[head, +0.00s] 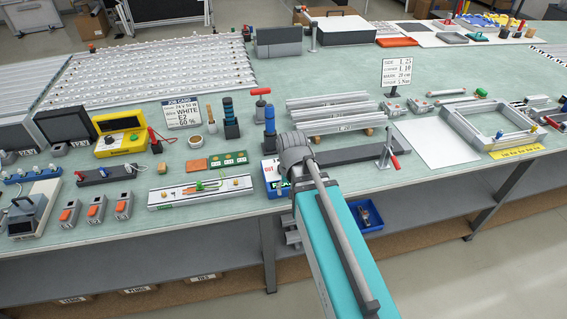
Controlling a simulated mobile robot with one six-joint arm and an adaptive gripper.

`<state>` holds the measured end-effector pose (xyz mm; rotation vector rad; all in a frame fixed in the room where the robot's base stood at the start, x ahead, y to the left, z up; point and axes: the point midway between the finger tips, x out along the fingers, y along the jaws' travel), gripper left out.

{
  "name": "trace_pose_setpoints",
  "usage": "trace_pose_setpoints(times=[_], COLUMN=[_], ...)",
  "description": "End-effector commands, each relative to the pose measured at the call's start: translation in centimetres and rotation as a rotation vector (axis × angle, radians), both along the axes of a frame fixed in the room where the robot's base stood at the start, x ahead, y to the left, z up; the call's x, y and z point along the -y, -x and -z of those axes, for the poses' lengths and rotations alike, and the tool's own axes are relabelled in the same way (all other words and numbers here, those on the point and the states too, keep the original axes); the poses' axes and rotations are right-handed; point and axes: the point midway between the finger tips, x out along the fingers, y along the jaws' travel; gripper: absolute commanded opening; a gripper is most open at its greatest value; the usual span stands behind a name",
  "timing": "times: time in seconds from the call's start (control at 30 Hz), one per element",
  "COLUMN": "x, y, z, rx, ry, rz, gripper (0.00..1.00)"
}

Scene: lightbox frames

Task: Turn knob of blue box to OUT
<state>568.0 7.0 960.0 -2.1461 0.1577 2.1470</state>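A blue box or tray (268,180) sits at the front edge of the bench, partly hidden behind my arm. Red-and-white and green markings show on or in it. I cannot make out a knob or the word OUT on it. A second blue box (370,225) is lower, on the shelf under the bench, with small items in it; no knob is clear there either. My teal and grey arm rises from the bottom to a grey rounded joint in front of the bench. No gripper fingers can be made out.
A yellow box (120,139) with a dark panel stands at left. A grey bar with a red-handled lever (391,153) lies right of my arm. A white sheet (436,143) and a grey frame (490,130) are further right. Small parts crowd the left front edge.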

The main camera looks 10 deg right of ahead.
Motion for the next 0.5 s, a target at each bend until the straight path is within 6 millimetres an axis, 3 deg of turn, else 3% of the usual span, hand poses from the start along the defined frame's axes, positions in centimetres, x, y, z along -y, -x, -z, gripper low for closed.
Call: trace_pose_setpoints(times=[0.03,0.5], x=[0.0,0.1], y=[-1.5,-10.8], z=[-1.7,-9.7], rx=[0.0,0.001], ry=[0.0,-0.001], rz=[0.041,0.508], gripper=[0.81,0.81])
